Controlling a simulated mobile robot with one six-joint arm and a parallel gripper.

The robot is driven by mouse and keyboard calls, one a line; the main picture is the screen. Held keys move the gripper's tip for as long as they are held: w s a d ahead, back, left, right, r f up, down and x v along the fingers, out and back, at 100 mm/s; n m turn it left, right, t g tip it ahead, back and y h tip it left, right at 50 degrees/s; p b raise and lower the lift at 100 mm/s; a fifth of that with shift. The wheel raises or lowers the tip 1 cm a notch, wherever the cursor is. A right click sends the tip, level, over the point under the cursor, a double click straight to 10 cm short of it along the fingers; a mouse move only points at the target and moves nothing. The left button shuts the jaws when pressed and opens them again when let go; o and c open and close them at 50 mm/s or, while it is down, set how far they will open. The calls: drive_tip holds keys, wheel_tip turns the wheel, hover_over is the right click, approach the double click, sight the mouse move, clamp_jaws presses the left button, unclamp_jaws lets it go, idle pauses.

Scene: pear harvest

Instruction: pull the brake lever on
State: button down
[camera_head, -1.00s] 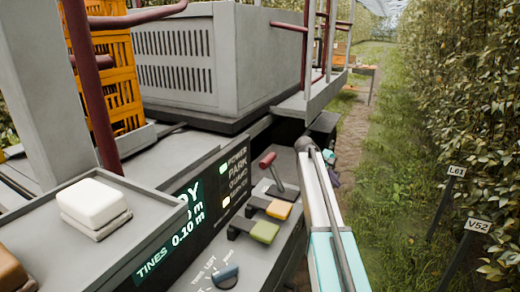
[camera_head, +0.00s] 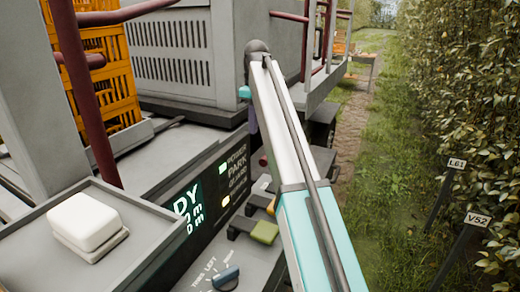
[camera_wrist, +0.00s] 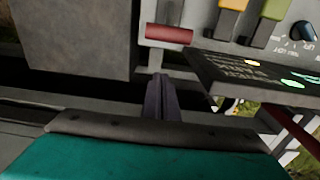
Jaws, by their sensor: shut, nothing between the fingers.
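The brake lever, with a red grip (camera_wrist: 169,34), stands at the top of the wrist view, on the grey control panel. In the head view only a sliver of the red grip (camera_head: 263,161) shows; my arm hides the rest. My gripper (camera_wrist: 158,78) has its dark fingers together and empty, with the tips a short way below the red grip in the wrist view. In the head view the gripper (camera_head: 253,122) hangs beyond the lever, near the machine's grey side. Fingers and grip look apart.
A yellow switch (camera_wrist: 232,6), a green switch (camera_head: 265,232) and a dark knob (camera_head: 226,278) sit beside the lever. A lit display (camera_head: 190,207) stands left of them. A tray with a white block (camera_head: 86,222) is at lower left. Hedge and grass lie right.

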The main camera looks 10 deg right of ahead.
drive_tip(key=shift+f, duration=0.2)
wheel_tip(320, 180, down, 10)
drive_tip(key=p, duration=0.4)
drive_tip(key=shift+s+d+r+p, duration=0.35)
drive_tip(key=shift+s+d, duration=0.15)
drive_tip(key=shift+d, duration=0.2)
drive_tip(key=shift+s+d+r+p, duration=0.25)
drive_tip(key=shift+s+d+r, duration=0.1)
drive_tip(key=shift+s+d, duration=0.25)
drive_tip(key=shift+r, duration=0.1)
